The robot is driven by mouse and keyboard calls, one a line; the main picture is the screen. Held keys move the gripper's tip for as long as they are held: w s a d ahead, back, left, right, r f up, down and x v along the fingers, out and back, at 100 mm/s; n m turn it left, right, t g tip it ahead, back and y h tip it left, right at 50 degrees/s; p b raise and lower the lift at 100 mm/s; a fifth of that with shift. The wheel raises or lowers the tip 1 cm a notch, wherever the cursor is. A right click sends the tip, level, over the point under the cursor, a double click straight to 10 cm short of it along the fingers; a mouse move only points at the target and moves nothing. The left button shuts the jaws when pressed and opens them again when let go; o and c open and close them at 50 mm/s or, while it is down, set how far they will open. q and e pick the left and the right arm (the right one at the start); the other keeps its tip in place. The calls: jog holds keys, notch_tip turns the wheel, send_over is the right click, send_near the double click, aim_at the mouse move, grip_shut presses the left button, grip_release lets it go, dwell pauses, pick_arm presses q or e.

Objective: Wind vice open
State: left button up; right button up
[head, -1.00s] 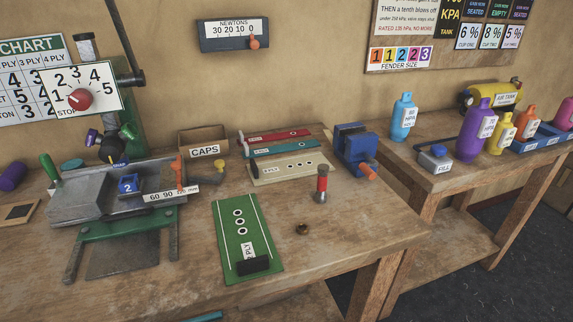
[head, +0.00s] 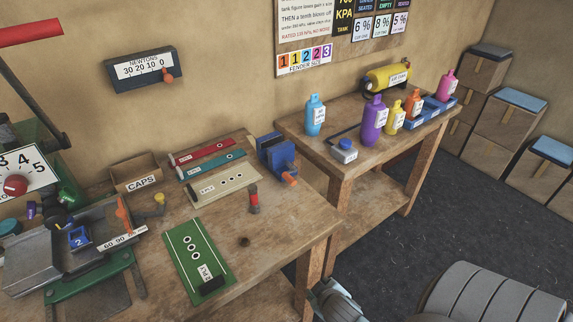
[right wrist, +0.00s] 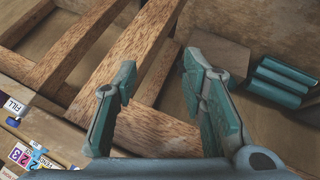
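The blue vice (head: 275,155) stands at the right back corner of the near workbench in the head view. Its orange handle (head: 290,178) points toward the front right. How far its jaws are apart is too small to tell. My right gripper (right wrist: 158,88) shows in the right wrist view with its two fingers wide apart and nothing between them. Wooden bench legs and beams lie beyond it, and the vice is not in that view. In the head view a grey part of my arm shows at the bottom right, away from the vice. My left gripper is not in view.
A second bench (head: 375,163) holds bottles and a yellow air tank (head: 388,78). Boxes (head: 510,108) stand at the far right. Dark floor (head: 420,225) is clear between.

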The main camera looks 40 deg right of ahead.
notch_tip(320, 180, up, 13)
jog(key=w+t+p, duration=0.1)
jog(key=w+p, duration=0.1)
jog(key=p, duration=0.1)
jog(key=n+t+h, duration=0.1)
jog(key=n+t, duration=0.4)
jog(key=t, duration=0.1)
send_near(291, 183)
jog(key=shift+t, duration=0.4)
jog(key=x, duration=0.4)
jog(key=b+x, duration=0.1)
jog(key=x, duration=0.3)
jog(key=b+x, duration=0.1)
jog(key=x, duration=0.3)
jog(key=shift+d+f, duration=0.15)
jog(key=shift+f, duration=0.25)
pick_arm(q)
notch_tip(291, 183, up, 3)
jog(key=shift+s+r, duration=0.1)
pick_arm(e)
jog(key=shift+r, duration=0.1)
jog(key=c, duration=0.8)
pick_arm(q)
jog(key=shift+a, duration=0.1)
pick_arm(e)
jog(key=shift+s, duration=0.15)
grip_shut()
